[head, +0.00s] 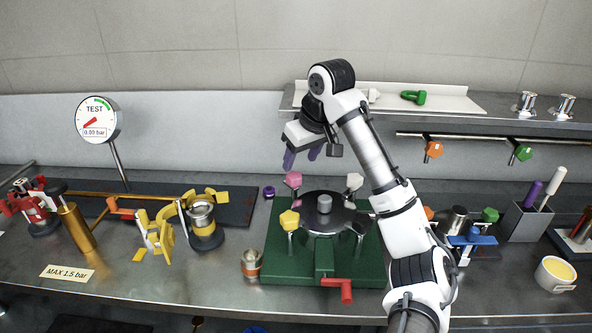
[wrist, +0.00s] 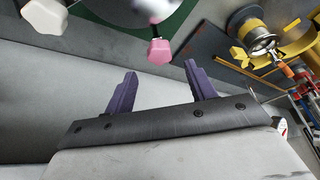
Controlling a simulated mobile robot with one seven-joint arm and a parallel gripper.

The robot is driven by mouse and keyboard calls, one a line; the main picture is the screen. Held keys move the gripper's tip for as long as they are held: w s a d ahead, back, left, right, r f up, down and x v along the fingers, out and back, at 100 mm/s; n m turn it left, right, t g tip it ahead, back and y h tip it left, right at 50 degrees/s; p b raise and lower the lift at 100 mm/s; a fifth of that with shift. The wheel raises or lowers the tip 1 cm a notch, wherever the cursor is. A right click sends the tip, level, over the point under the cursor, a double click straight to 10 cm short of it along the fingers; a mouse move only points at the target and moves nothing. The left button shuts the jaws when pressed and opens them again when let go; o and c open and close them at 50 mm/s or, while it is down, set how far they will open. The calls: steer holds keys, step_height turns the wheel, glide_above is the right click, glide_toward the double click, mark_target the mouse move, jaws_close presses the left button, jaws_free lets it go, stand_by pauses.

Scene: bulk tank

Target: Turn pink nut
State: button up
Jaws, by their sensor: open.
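The pink nut (head: 293,180) stands at the back left of the round dark lid (head: 325,222) on the green base (head: 277,262). It also shows in the wrist view (wrist: 159,51), beyond and between the purple fingertips. My gripper (head: 302,158) is open and empty, its purple fingers pointing down just above and behind the pink nut. The fingers (wrist: 160,80) do not touch the nut in the wrist view. A yellow nut (head: 289,220) is at the front left of the lid and a white nut (head: 354,181) at the back right. A dark nut (head: 361,225) is at the front right.
A red handle (head: 338,287) sticks out at the front of the green base. Yellow clamp parts (head: 160,236) and a gauge (head: 97,120) stand to the left. A shelf (head: 450,118) with a green part (head: 413,97) runs behind my arm. A small copper cup (head: 251,264) stands beside the base.

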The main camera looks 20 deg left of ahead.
mark_target(294, 175)
steer(key=x, duration=0.5)
steer(key=shift+w+a+f+p, duration=0.15)
steer(key=shift+f+p, duration=0.2)
steer(key=shift+p, duration=0.05)
steer(key=shift+c, duration=0.4)
steer(key=c, duration=0.9)
